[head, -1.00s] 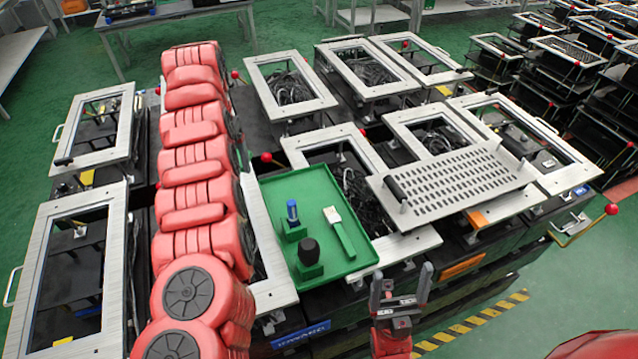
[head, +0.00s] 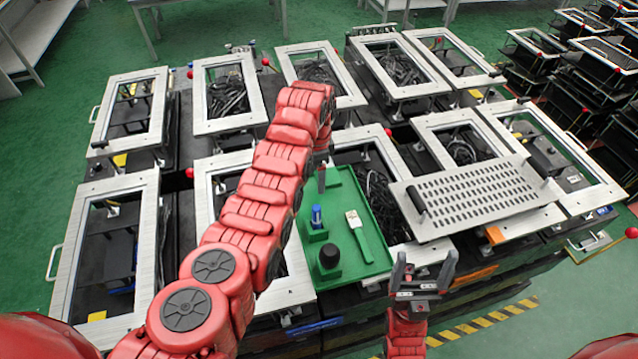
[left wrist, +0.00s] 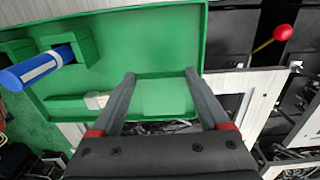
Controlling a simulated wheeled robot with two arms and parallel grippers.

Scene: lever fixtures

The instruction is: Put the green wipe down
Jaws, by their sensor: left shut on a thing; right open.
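The light green wipe (left wrist: 163,97) sits between the fingers of my left gripper (left wrist: 160,82) in the left wrist view. The gripper is shut on it, over the edge of the green tray (left wrist: 150,35). In the head view my left gripper (head: 322,180) is at the far left corner of the tray (head: 372,236); the wipe cannot be made out there. A blue cylinder (head: 317,216) and a black knob (head: 330,256) stand in green holders on the tray. A brush (head: 358,232) lies to their right. My right gripper (head: 424,272) is open and empty, right of the tray's near end.
The tray rests among several metal-framed fixtures. A perforated metal plate (head: 478,198) lies to its right. Red ball knobs on levers stick up, one (head: 388,132) behind the tray and one (left wrist: 283,32) right of it in the left wrist view.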

